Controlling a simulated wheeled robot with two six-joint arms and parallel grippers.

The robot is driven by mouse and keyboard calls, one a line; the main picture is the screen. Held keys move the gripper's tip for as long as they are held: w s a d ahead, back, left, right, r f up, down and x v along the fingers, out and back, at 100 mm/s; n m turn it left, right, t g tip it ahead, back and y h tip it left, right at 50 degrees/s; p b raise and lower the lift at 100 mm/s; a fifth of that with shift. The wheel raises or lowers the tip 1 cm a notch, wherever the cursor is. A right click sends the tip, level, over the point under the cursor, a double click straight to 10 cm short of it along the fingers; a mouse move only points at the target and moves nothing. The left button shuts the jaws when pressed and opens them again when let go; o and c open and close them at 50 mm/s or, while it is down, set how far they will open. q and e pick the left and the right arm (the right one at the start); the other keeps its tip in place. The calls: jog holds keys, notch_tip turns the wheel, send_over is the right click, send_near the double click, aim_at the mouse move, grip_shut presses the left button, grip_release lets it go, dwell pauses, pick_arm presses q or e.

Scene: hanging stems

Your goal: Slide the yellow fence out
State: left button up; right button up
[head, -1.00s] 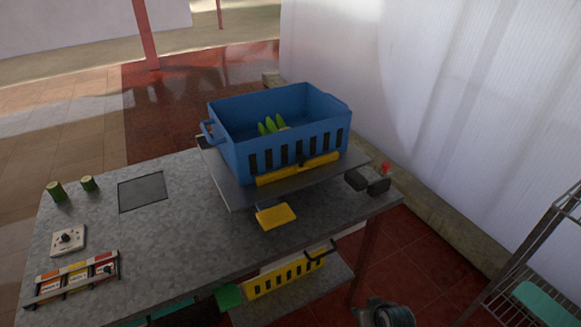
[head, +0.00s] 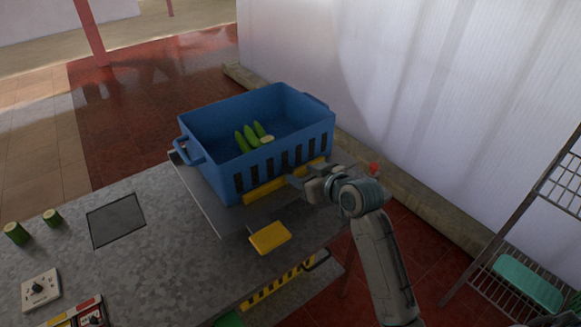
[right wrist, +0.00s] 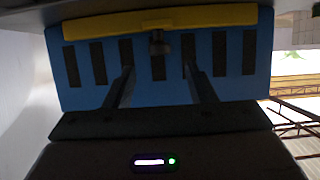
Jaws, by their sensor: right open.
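The yellow fence (head: 264,191) is a low bar along the foot of the slotted side of a blue crate (head: 203,168). In the right wrist view the yellow fence (right wrist: 200,17) runs across the top, with a dark knob (right wrist: 158,43) at its middle. My right gripper (head: 293,182) is in front of the fence and covers part of it in the head view. In the wrist view its two fingers (right wrist: 157,70) are apart, one on each side below the knob, with nothing between them. I cannot tell how close they are to it. My left gripper is not in view.
Several green vegetables (head: 249,138) lie in the crate. The crate stands on a grey raised plate (head: 212,210). A yellow pad (head: 270,237) sticks out below it. A dial box (head: 40,288) and two green cylinders are at the left. A metal rack (head: 490,262) stands right.

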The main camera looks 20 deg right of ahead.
aim_at(290, 169)
jog(key=x, duration=0.6)
jog(key=shift+f+p, duration=0.1)
jog(key=shift+p, duration=0.3)
jog(key=shift+c, duration=0.4)
